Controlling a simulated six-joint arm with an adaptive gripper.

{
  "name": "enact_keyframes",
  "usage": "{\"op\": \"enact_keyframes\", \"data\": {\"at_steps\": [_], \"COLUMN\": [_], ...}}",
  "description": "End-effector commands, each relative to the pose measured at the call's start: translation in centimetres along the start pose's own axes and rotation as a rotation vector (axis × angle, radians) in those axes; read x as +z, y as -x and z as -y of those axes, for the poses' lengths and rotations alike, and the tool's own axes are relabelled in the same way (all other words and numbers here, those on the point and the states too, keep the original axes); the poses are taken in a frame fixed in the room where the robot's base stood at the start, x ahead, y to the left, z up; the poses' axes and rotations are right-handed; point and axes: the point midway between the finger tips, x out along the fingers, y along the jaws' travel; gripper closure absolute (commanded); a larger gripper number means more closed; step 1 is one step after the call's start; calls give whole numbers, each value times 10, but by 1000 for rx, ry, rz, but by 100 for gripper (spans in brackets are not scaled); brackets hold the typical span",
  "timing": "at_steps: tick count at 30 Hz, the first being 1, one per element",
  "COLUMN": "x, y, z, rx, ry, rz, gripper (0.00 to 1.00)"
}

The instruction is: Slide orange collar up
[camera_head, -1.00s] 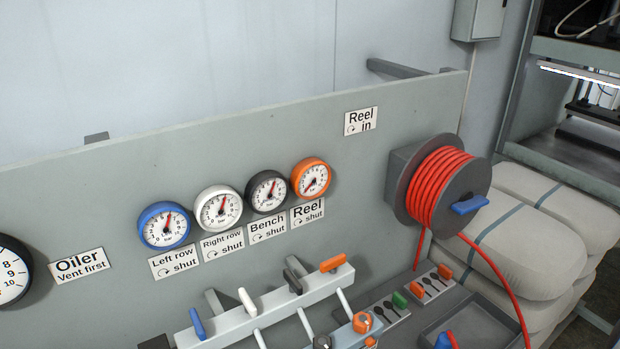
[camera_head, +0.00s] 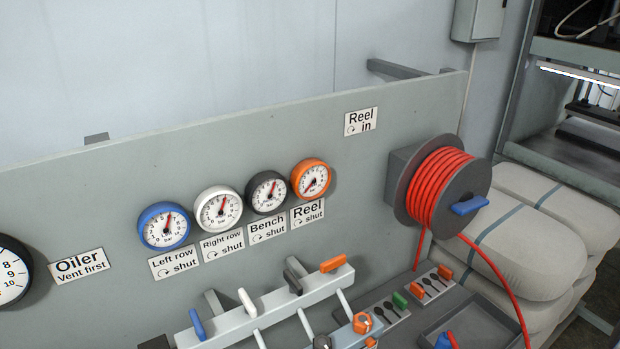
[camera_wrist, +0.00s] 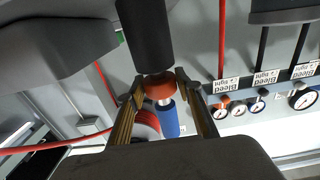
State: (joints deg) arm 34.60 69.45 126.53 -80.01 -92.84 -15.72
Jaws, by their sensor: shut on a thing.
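In the wrist view, the orange collar (camera_wrist: 159,87) is a short ring at the end of a black cylinder (camera_wrist: 146,35). A blue cylindrical part (camera_wrist: 169,120) shows on its other side, with a pale piece between. My gripper (camera_wrist: 160,82) has one finger on each side of the orange collar, and is shut on it. The far side of the collar is hidden. Neither my gripper nor this collar shows in the head view.
The head view shows a grey panel with gauges (camera_head: 310,178), a valve rack (camera_head: 270,305) with coloured levers, and a red hose reel (camera_head: 437,188) at right.

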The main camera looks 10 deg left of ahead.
Motion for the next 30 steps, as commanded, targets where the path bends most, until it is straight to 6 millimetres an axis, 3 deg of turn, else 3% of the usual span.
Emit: {"op": "enact_keyframes", "data": {"at_steps": [30], "x": [-8], "y": [0], "z": [0], "rx": [0], "ry": [0], "rz": [0], "gripper": [78]}}
